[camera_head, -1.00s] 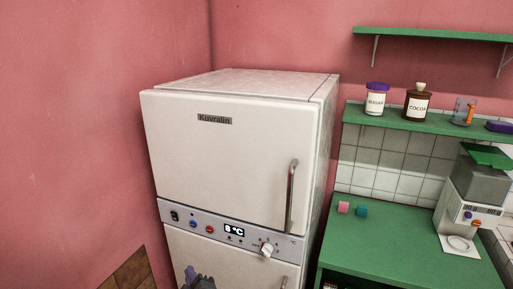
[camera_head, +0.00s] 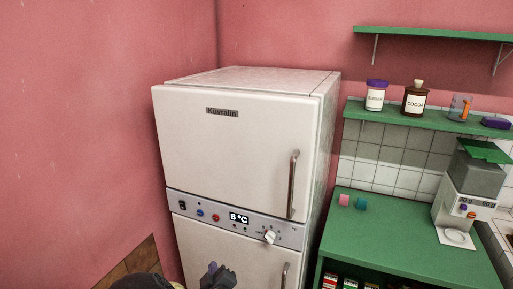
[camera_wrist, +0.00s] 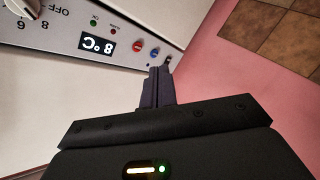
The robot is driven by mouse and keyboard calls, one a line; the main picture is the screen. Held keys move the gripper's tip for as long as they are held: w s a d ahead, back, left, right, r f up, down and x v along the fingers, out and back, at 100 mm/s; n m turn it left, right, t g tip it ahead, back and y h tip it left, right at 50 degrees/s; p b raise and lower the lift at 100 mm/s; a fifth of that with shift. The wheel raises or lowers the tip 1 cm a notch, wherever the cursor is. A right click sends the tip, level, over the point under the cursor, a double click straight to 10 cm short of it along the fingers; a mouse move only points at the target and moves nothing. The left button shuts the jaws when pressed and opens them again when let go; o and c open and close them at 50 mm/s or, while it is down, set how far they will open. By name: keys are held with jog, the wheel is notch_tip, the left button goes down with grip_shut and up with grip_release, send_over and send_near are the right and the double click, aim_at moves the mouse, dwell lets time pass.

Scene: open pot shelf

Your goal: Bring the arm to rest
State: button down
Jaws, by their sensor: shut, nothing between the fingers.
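My gripper (camera_head: 216,274) shows at the bottom edge of the head view, in front of the lower door of the white fridge (camera_head: 238,140). In the wrist view my gripper (camera_wrist: 159,72) has its two dark fingers together, with nothing between them. Its fingertips appear near the fridge's control panel (camera_wrist: 100,40); I cannot tell the exact gap. Both fridge doors look shut. The display (camera_head: 239,218) reads 8 °C.
A green shelf (camera_head: 425,120) above holds jars. Pink wall lies left.

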jog(key=s+d+m+g+h, duration=0.2)
jog(key=d+m+g+h, duration=0.35)
jog(key=d, duration=1.05)
jog(key=s+d+r+m+g+p, duration=0.1)
jog(key=s+d+r+m+g, duration=0.2)
jog(key=s+d, duration=0.3)
jog(key=s+d+r+m+g+y, duration=0.1)
jog(key=s+d+r+m+g, duration=0.2)
jog(key=s, duration=0.8)
jog(key=d+r, duration=0.2)
jog(key=d, duration=0.1)
jog(key=shift+s+r+g+p, duration=0.35)
jog(key=shift+s+r, duration=0.05)
jog(key=shift+w+y, duration=0.25)
jog(key=shift+w, duration=0.05)
jog(key=shift+s, duration=0.2)
jog(key=shift+s+d, duration=0.1)
